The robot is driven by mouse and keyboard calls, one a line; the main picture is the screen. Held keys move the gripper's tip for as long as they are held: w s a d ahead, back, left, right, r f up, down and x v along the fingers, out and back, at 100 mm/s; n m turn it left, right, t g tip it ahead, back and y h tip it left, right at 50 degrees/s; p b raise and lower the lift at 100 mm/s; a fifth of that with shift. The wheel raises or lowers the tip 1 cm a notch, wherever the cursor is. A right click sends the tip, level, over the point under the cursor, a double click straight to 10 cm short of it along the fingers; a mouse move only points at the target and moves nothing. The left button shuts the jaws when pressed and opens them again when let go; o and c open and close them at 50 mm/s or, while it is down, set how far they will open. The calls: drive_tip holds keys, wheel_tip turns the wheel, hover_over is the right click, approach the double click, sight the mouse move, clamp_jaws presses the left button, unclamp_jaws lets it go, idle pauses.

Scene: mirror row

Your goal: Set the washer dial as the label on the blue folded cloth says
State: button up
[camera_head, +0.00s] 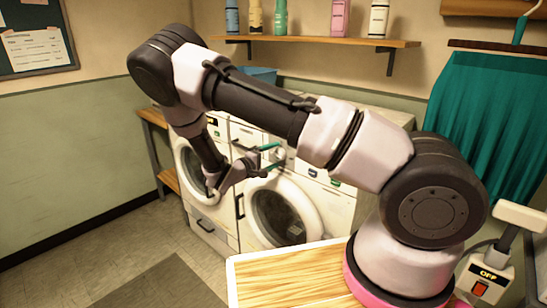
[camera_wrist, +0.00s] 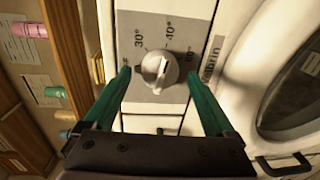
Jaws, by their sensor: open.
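The washer dial (camera_wrist: 160,72) is a round, pale knob with a raised ridge on a grey panel (camera_wrist: 190,25) marked 30°, 40° and 60°. Another mark at the left is partly hidden by a finger. I cannot tell surely which mark the ridge points at. My gripper (camera_wrist: 158,76) is open, its green fingers on either side of the dial; contact is not clear. In the head view my gripper (camera_head: 270,159) is at the front of the washers. A blue thing (camera_head: 263,75) behind my arm may be the folded cloth; no label on it is readable.
Two white washers with round doors (camera_head: 282,215) stand side by side. A shelf (camera_head: 330,41) with several bottles is above. A wooden top (camera_head: 285,275) is near my base. A teal cloth (camera_head: 485,105) hangs at right. Open floor (camera_head: 90,250) lies at left.

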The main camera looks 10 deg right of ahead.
drive_tip(key=f+v, duration=0.1)
drive_tip(key=v, duration=0.9)
drive_tip(key=shift+a+r, duration=0.2)
drive_tip(key=shift+r, duration=0.3)
drive_tip(key=shift+s, duration=0.1)
drive_tip(key=s+d+r+m+g+y, duration=0.4)
drive_tip(key=d+r+g, duration=0.1)
drive_tip(key=d+r, duration=0.15)
drive_tip(key=s+d+r+m+g+y, duration=0.35)
drive_tip(key=s+d+r+g, duration=0.2)
drive_tip(key=r, duration=0.25)
drive_tip(key=s+d+r+m+t+y, duration=0.1)
drive_tip(key=s+r+m+t+y, duration=0.1)
drive_tip(key=s+r, duration=0.5)
drive_tip(key=s+d+r+m+t+y, duration=0.1)
drive_tip(key=s+r+t+y, duration=0.4)
drive_tip(key=r, duration=0.8)
drive_tip(key=shift+s+d+m+y, duration=0.3)
drive_tip(key=shift+s+m+y, duration=0.3)
drive_tip(key=shift+s, duration=0.45)
drive_tip(key=shift+s+t, duration=0.1)
drive_tip(key=shift+t, duration=0.15)
